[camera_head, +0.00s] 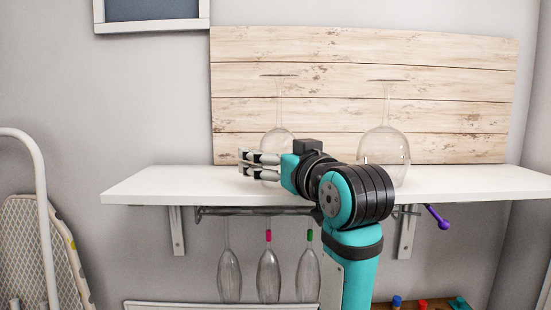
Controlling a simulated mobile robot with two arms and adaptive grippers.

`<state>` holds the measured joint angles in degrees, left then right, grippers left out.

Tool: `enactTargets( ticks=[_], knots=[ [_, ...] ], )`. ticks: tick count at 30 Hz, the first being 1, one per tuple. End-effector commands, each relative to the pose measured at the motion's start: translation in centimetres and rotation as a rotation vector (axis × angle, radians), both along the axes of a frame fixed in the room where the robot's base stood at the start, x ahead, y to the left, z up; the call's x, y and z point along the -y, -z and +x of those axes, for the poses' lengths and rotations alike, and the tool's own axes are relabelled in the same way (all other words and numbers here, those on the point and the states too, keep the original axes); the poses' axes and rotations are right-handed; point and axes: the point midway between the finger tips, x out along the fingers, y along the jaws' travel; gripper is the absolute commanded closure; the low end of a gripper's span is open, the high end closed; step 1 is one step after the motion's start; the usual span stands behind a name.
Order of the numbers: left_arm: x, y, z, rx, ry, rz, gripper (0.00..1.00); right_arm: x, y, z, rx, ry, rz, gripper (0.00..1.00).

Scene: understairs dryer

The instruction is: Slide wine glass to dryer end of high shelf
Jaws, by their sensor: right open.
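Two clear wine glasses stand upside down on the white high shelf (140,185). The left wine glass (278,138) is partly hidden behind my right gripper; the right wine glass (384,140) stands behind my arm, its lower part partly covered. My right gripper (246,164) is open, with its fingers pointing left just above the shelf. It is in front of the left glass's bowl; I cannot tell whether it touches the glass. My left gripper is out of view. I cannot make out the dryer.
A wooden plank panel (360,55) backs the shelf. Several flutes (229,275) hang from a rack (215,211) underneath. A purple item (437,216) hangs at the right. An ironing board (20,250) leans at the left. The shelf's left end is clear.

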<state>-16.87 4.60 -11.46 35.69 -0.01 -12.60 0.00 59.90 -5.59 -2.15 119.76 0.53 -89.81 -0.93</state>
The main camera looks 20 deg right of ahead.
Motion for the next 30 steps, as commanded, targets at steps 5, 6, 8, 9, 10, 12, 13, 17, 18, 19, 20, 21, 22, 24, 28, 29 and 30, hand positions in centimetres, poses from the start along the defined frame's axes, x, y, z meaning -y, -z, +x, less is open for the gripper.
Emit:
enactTargets(
  ticks=[5, 6, 8, 9, 10, 12, 13, 17, 18, 19, 20, 21, 22, 24, 28, 29, 30],
  knots=[
    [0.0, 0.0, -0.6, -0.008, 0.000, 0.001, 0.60, 0.0, 0.0, 0.0, 0.000, 0.000, 0.000, 0.00],
    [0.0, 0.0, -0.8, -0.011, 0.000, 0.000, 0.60, 0.0, 0.0, 0.0, 0.000, 0.000, 0.000, 0.00],
    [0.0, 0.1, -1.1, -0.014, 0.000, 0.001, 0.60, 0.0, 0.0, 0.0, 0.000, 0.000, 0.000, 0.05],
    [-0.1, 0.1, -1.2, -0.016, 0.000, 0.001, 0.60, 0.0, 0.0, 0.0, 0.000, 0.000, 0.000, 0.10],
    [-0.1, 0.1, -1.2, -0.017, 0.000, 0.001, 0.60, 0.0, 0.0, 0.0, -0.001, 0.000, 0.000, 0.14],
    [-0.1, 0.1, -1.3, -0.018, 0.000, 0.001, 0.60, 0.0, 0.0, 0.0, -0.001, 0.000, 0.000, 0.24],
    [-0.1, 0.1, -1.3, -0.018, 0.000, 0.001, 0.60, 0.0, 0.0, 0.0, -0.001, 0.000, 0.000, 0.27],
    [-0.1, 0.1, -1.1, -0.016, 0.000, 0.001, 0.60, 0.0, 0.0, 0.0, -0.001, 0.000, 0.000, 0.44],
    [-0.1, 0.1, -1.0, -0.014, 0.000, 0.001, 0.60, 0.0, 0.0, 0.0, -0.001, 0.000, 0.000, 0.50],
    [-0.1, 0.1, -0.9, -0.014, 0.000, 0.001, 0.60, 0.0, 0.0, 0.0, -0.001, 0.000, 0.000, 0.54],
    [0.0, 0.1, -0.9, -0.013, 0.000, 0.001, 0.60, 0.0, 0.0, 0.0, -0.001, 0.000, 0.000, 0.58],
    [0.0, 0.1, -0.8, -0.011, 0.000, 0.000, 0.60, 0.0, 0.0, 0.0, -0.001, 0.000, 0.000, 0.63],
    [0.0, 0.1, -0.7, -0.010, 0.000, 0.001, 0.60, 0.0, 0.0, 0.0, -0.001, 0.000, 0.000, 0.64],
    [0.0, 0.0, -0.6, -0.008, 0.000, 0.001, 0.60, -0.1, 0.1, 0.0, -0.001, -0.001, 0.000, 0.64],
    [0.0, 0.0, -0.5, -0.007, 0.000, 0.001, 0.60, -0.7, 0.1, 0.2, -0.002, -0.002, -0.001, 0.64],
    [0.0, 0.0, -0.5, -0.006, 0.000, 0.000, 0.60, -0.9, 0.1, 0.3, -0.002, -0.002, 0.000, 0.64],
    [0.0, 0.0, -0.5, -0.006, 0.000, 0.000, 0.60, -1.1, 0.1, 0.3, -0.003, -0.003, 0.000, 0.64]
  ],
)
